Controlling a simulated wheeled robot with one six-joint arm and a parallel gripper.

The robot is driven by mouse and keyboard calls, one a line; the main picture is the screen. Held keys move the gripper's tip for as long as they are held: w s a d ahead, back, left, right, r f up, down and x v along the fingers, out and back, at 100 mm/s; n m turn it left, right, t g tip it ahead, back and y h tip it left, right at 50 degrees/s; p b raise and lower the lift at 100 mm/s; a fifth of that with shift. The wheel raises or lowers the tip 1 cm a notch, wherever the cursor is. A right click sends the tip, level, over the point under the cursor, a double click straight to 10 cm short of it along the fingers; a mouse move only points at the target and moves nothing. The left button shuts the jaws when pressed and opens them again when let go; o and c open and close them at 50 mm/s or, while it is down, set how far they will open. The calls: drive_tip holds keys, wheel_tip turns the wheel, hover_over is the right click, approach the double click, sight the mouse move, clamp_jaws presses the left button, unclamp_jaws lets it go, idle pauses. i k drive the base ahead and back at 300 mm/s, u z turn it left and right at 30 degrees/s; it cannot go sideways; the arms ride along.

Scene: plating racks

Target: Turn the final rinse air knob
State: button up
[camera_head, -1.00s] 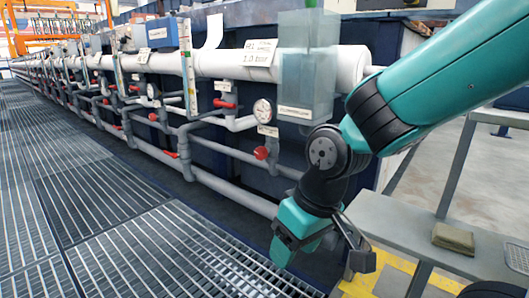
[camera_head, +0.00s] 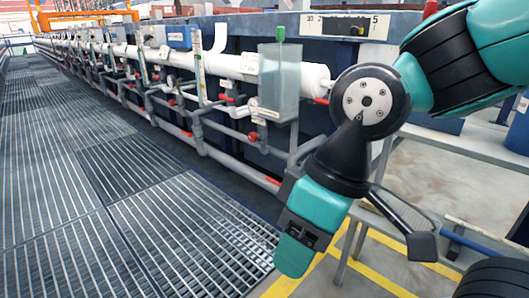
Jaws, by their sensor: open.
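Red-handled valves run along the grey pipes; near ones are an upper one (camera_head: 228,98) and a lower one (camera_head: 253,136). I cannot tell which control is the final rinse air knob, as the labels are too small to read. A white plate with a dark inset (camera_head: 345,26) is on the tank's upper edge. My gripper (camera_head: 418,238) hangs at the lower right, open and empty, apart from the pipes. One dark finger shows right of my teal wrist; the rest is hidden behind the wrist. My arm covers part of the tank side.
A clear box (camera_head: 278,85) stands out in front of the white pipe (camera_head: 236,64). A grey metal frame (camera_head: 455,150) is at right, behind my arm. Grated walkway (camera_head: 110,215) is free at left. Yellow lines (camera_head: 375,278) mark the floor below my gripper.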

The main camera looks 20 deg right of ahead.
sight(252, 137)
drive_tip(key=z, duration=0.8)
drive_tip(key=k, duration=0.1)
drive_tip(key=u, duration=2.05)
drive_tip(key=i, duration=1.9)
drive_tip(key=z, duration=0.9)
drive_tip(key=i, duration=0.85)
drive_tip(key=z, duration=0.9)
